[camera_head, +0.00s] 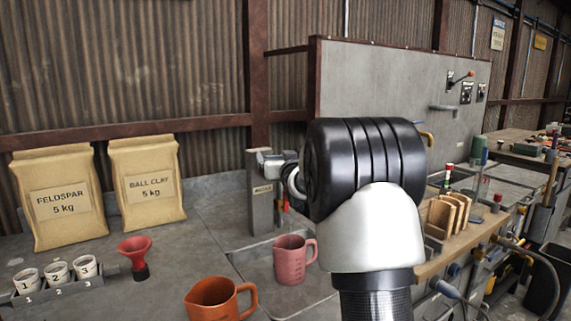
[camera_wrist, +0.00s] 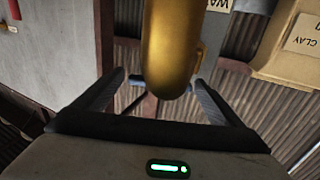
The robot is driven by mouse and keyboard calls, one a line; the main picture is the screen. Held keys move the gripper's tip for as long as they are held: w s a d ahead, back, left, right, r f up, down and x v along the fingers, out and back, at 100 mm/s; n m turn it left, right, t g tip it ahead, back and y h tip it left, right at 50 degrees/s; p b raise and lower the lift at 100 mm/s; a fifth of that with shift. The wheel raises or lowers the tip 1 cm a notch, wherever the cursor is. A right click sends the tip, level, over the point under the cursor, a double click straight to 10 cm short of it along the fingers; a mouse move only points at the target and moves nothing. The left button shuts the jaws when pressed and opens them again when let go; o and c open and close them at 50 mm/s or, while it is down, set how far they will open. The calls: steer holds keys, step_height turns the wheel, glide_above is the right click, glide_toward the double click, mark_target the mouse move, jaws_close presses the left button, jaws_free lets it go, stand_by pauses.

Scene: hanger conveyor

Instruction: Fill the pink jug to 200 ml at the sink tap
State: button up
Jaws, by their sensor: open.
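The pink jug (camera_head: 290,262) stands upright on the grey surface in the head view, its handle to the right. A grey post (camera_head: 261,205) with a small label stands behind it. My arm hides what is right of the post, so the tap is not clear there. In the wrist view my gripper (camera_wrist: 158,78) is open, its two dark fingers spread. A brass-coloured rounded body (camera_wrist: 170,45) with a small loop at its side shows between the fingers. I cannot tell whether the fingers touch it. The jug's inside and water level cannot be read.
An orange jug (camera_head: 214,302) stands in front, left of the pink jug. A red funnel (camera_head: 135,252) and numbered cups (camera_head: 56,273) are at the left. Feldspar (camera_head: 60,205) and ball clay (camera_head: 147,188) bags stand behind. A wooden rack (camera_head: 440,217) is at the right.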

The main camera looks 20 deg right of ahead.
steer(key=s+a, duration=0.3)
steer(key=s, duration=1.3)
steer(key=shift+s+p, duration=0.3)
stand_by(6.1)
